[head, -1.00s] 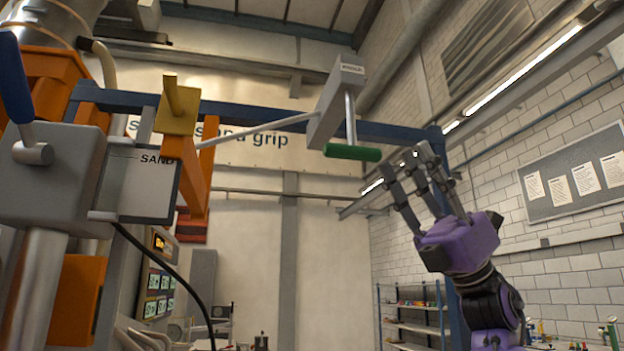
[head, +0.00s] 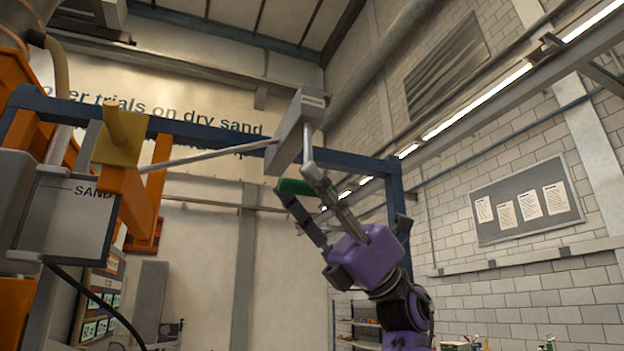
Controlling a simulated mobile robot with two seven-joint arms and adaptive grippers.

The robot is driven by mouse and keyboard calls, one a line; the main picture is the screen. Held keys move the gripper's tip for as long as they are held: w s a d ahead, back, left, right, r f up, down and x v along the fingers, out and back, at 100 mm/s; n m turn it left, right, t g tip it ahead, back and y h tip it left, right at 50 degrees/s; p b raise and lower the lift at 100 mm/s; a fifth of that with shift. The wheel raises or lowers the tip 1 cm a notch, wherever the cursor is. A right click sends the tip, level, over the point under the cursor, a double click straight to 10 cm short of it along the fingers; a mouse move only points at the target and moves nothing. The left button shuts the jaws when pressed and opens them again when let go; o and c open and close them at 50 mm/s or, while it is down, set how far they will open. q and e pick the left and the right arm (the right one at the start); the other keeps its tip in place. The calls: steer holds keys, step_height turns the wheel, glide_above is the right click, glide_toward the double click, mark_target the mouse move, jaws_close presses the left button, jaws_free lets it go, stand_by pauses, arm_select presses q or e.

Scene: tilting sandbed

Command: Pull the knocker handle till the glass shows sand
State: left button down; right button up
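The knocker handle is a green bar (head: 293,187) hanging on a rod below a grey knocker box (head: 290,135). My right gripper (head: 298,184) is at the green bar from below right. Its fingers overlap the bar, one near its left end and one across its middle. I cannot tell whether they are closed on it. The glass is a pale grey panel (head: 65,225) marked SAND at the left; its face looks plain grey, with no sand visible in it. My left gripper is out of view.
A blue beam (head: 220,133) crosses behind the knocker. An orange bracket with a yellow block (head: 118,150) and a pale rod (head: 215,156) stand left of it. A black cable hangs below the panel. The space right of my arm is open up to the brick wall.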

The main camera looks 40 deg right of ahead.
steer(key=shift+w, duration=0.1)
steer(key=shift+c, duration=0.7)
jaws_close()
steer(key=shift+f, duration=0.1)
